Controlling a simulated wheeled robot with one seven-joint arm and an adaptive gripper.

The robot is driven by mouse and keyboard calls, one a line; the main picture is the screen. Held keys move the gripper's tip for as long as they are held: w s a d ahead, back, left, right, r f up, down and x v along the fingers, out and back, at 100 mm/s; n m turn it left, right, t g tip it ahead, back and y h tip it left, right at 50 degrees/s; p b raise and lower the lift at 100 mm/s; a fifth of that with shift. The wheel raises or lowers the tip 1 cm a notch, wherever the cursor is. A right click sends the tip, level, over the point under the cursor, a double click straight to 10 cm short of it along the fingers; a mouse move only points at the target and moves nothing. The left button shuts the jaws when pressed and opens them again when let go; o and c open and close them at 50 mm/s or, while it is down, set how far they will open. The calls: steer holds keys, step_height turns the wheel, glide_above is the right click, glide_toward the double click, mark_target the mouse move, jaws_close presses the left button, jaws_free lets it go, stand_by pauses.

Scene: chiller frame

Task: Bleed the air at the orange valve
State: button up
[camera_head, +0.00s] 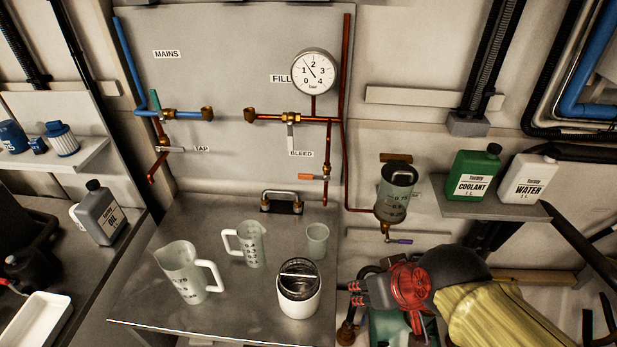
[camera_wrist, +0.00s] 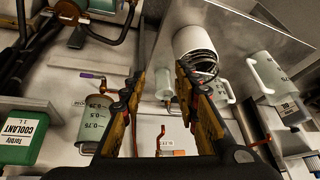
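The orange valve handle (camera_head: 312,177) sits on the thin copper branch below the BLEED label (camera_head: 301,154), lying about level and pointing left. In the wrist view the orange handle (camera_wrist: 175,153) shows low, beyond the space between the fingers. The pressure gauge (camera_head: 313,72) needle points between 1 and 2. My gripper (camera_wrist: 163,75) is open, its two fingers apart with nothing held. My yellow arm (camera_head: 500,315) reaches in from the lower right, so my gripper is right of and below the valve in the head view. A translucent cup (camera_head: 317,240) stands on the bench below the valve.
On the bench (camera_head: 235,315) stand two jugs (camera_head: 187,272) (camera_head: 246,243) and a white canister (camera_head: 299,290). A vessel (camera_head: 396,195) with a purple-handled valve (camera_head: 398,241) hangs right of the bleed branch. Coolant (camera_head: 473,174) and water (camera_head: 527,180) bottles stand on the right shelf.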

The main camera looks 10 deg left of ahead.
steer(key=w+a+f+n+t+y, duration=0.1)
steer(key=w+a+f+n, duration=0.15)
steer(key=a, duration=0.45)
steer(key=w+a+f+n+y, duration=0.2)
steer(key=w+a, duration=0.2)
steer(key=a, duration=0.4)
steer(key=n+t+h+b, duration=0.1)
steer(key=n+t+h, duration=0.4)
steer(key=n+t, duration=0.6)
glide_toward(304, 178)
steer(key=w+f+m+t, duration=0.1)
steer(key=w, duration=0.2)
steer(key=w+b, duration=0.2)
steer(key=w, duration=0.5)
steer(key=shift+w+a+b, duration=0.2)
steer(key=shift+w+b, duration=0.05)
steer(key=shift+b, duration=0.15)
steer(key=shift+c, duration=0.5)
jaws_close()
